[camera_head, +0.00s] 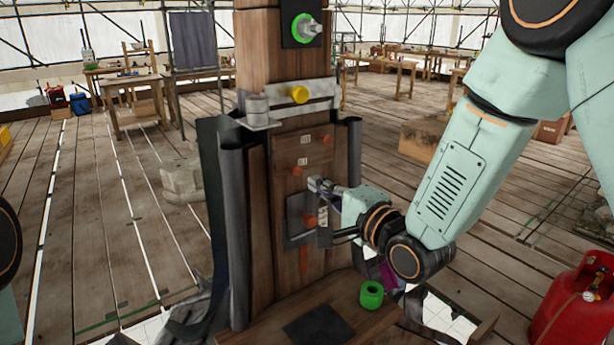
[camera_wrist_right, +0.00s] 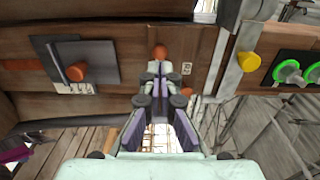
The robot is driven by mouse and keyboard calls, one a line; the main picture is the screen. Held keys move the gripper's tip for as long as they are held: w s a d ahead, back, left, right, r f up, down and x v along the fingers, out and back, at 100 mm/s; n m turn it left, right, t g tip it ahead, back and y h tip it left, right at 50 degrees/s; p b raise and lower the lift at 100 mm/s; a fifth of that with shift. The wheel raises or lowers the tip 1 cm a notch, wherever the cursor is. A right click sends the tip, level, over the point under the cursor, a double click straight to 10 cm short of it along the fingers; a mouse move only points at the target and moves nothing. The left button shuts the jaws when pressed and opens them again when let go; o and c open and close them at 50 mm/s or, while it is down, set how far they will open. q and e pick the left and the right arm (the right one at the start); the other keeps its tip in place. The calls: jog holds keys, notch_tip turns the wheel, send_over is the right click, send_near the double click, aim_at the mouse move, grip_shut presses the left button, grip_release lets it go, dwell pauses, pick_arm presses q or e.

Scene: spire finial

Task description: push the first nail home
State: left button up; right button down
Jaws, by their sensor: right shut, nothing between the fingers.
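Orange-headed nails stand out from the wooden post. One nail (camera_head: 297,170) is at the left, and another (camera_head: 327,139) is higher at the right. A third (camera_head: 310,220) is on a dark grey plate (camera_head: 295,232) lower down; it also shows in the right wrist view (camera_wrist_right: 77,72). My right gripper (camera_head: 315,184) is shut and empty in front of the post. In the right wrist view its fingertips (camera_wrist_right: 158,66) point at an orange nail head (camera_wrist_right: 160,52) just beyond them; I cannot tell whether they touch. My left gripper is out of view.
A yellow knob (camera_head: 299,94) and a green ring (camera_head: 303,28) are higher on the post. A grey can (camera_head: 257,107) stands on a side bracket. A green roll (camera_head: 371,294) is on the ledge below. A red gas bottle (camera_head: 575,305) stands at the lower right.

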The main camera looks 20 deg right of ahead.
aim_at(298, 172)
jog(key=shift+p+x, duration=0.35)
jog(key=shift+x, duration=1.95)
